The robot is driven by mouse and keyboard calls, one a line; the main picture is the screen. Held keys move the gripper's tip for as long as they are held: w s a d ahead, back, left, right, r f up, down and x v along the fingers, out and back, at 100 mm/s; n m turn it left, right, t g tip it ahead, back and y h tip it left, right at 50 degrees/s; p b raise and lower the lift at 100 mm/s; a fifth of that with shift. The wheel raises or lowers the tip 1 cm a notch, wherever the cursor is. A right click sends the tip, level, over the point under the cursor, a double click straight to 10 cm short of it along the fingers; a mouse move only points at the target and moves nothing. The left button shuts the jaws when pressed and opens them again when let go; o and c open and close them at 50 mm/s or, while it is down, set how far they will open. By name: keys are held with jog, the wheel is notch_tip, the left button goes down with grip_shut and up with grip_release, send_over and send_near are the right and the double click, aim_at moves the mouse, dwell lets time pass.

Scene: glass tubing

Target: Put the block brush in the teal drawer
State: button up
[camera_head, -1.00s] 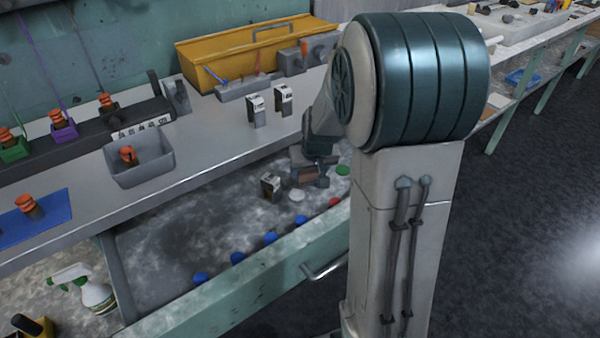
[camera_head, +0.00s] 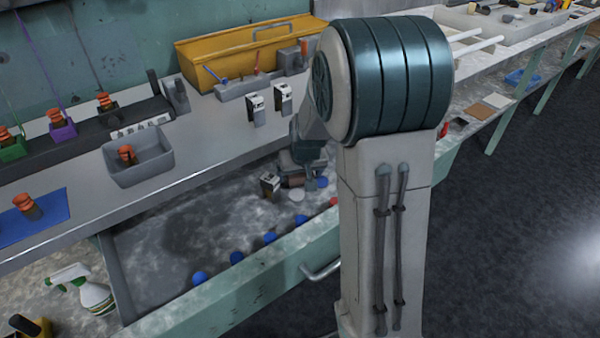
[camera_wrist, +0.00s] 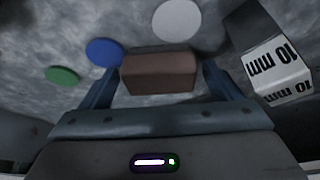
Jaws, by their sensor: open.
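The brown block, which looks like the block brush (camera_wrist: 158,75), lies between the fingertips of my gripper (camera_wrist: 161,70) in the wrist view. Narrow gaps show beside it, and the fingers are open. In the head view the block (camera_head: 292,181) is small and partly hidden, low over or on the floor of the open teal drawer (camera_head: 250,284). Whether it touches the floor I cannot tell. My gripper (camera_head: 306,178) is inside the drawer area, partly hidden by my arm. Bristles are not visible.
A "10 mm" block (camera_wrist: 272,62) stands close to the right of the gripper. Near the fingers are white (camera_wrist: 177,20), blue (camera_wrist: 104,52) and green (camera_wrist: 62,76) discs. Several blue discs line the drawer's front. The drawer's left floor (camera_head: 185,250) is clear. The worktop edge overhangs behind.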

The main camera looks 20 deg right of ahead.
jog(key=p+v, duration=0.2)
jog(key=v, duration=1)
jog(key=shift+r, duration=0.2)
dwell(0.8)
